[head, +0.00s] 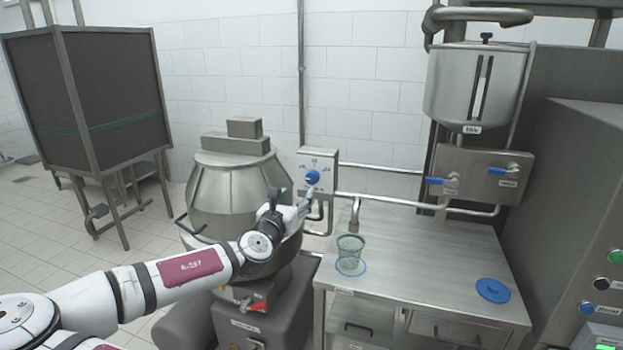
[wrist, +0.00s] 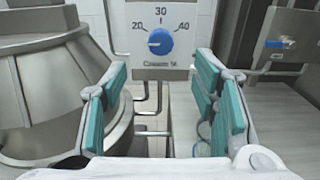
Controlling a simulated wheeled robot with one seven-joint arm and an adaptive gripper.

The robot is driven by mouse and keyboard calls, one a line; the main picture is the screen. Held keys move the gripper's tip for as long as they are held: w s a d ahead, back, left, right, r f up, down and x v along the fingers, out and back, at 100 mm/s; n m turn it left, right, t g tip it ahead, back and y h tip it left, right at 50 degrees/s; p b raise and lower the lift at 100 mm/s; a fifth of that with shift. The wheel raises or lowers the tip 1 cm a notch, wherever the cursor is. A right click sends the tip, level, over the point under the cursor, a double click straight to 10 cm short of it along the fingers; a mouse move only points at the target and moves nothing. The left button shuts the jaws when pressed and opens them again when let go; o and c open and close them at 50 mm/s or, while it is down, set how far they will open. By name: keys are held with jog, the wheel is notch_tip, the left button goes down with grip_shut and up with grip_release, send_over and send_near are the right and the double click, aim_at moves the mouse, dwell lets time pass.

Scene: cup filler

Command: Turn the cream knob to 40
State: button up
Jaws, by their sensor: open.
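The cream knob (wrist: 160,42) is a round blue dial on a pale panel (wrist: 178,64) marked 20, 30 and 40, with a "Cream %" label below. Its white mark lies on the left side, towards the 20 end. In the head view the knob (head: 312,177) sits on the wall box (head: 318,160). My gripper (wrist: 162,78) is open, with teal pads on both sides and nothing between them. The knob shows beyond and slightly above the gap between the fingertips, apart from them. In the head view my gripper (head: 303,203) is just below the knob.
A steel kettle (head: 232,190) stands left of the panel. A clear cup (head: 349,250) stands on the steel table (head: 425,255) under a spout (head: 354,212); a blue lid (head: 493,290) lies to the right. Pipes (head: 400,201) run right from the panel.

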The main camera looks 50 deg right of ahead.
aim_at(311, 178)
jog(key=p+x, duration=0.1)
jog(key=x, duration=1.2)
jog(key=shift+d, duration=0.1)
jog(key=shift+s, duration=0.1)
jog(key=c, duration=1.2)
